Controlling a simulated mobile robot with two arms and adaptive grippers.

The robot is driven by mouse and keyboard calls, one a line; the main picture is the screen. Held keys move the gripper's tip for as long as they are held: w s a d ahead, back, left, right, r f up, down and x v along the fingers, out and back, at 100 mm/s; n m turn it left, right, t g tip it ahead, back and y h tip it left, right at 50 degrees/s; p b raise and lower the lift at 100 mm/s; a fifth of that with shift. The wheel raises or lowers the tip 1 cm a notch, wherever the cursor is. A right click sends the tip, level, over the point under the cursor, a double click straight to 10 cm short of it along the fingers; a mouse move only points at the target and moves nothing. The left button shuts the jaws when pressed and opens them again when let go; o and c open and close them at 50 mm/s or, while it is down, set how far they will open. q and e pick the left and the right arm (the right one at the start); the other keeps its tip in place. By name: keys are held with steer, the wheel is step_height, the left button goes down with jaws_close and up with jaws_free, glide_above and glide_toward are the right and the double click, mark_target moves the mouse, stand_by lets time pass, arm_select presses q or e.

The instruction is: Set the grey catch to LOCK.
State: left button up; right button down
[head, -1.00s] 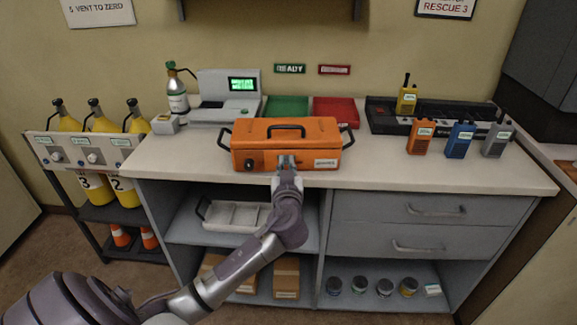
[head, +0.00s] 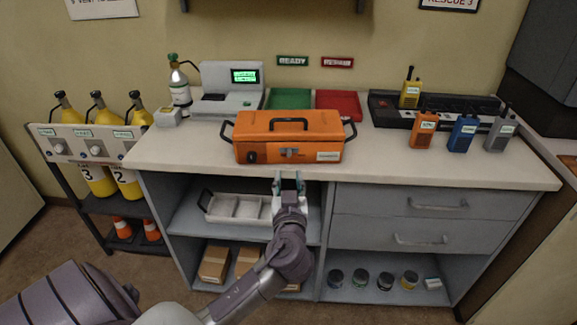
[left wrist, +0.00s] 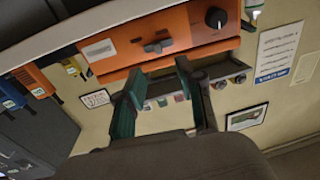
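The orange case (head: 289,129) stands shut on the counter with its black handle on top. The grey catch (head: 290,152) sits at the middle of its front face. In the left wrist view the picture is turned over, and the catch (left wrist: 158,46) shows as a small grey piece lying roughly along the face; its marking is too small to read. My left gripper (head: 289,182) is open and empty, just in front of and below the catch, apart from it. Its two fingers (left wrist: 160,75) are spread in the left wrist view. My right gripper is not in view.
The counter (head: 400,168) front edge is close below the case. Green (head: 289,99) and red (head: 338,104) trays lie behind; several radios stand at the right.

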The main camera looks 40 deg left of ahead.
arm_select(q)
steer(key=v, duration=0.3)
steer(key=shift+w+f, duration=0.1)
stand_by(0.4)
step_height(320, 180, down, 23)
steer(key=d+m+g+h, duration=0.3)
steer(key=m+h, duration=0.2)
steer(key=m, duration=0.1)
steer(key=s+d+f+m+g+h, duration=0.15)
steer(key=s+f, duration=0.25)
steer(key=f, duration=0.5)
steer(key=s+d+f+m+g+h, duration=0.15)
steer(key=s+f, duration=0.25)
steer(key=f, duration=0.4)
steer(key=s+d+f+g+h, duration=0.1)
steer(key=s+f+g, duration=0.1)
steer(key=s+f, duration=0.4)
steer(key=s+d+f+g+h, duration=0.1)
steer(key=s+f+g, duration=0.2)
steer(key=s+f, duration=0.4)
steer(key=s+d+f+g, duration=0.1)
steer(key=s+f, duration=0.6)
steer(key=s, duration=1.3)
steer(key=shift+m+g+h, duration=0.4)
steer(key=shift+g, duration=0.3)
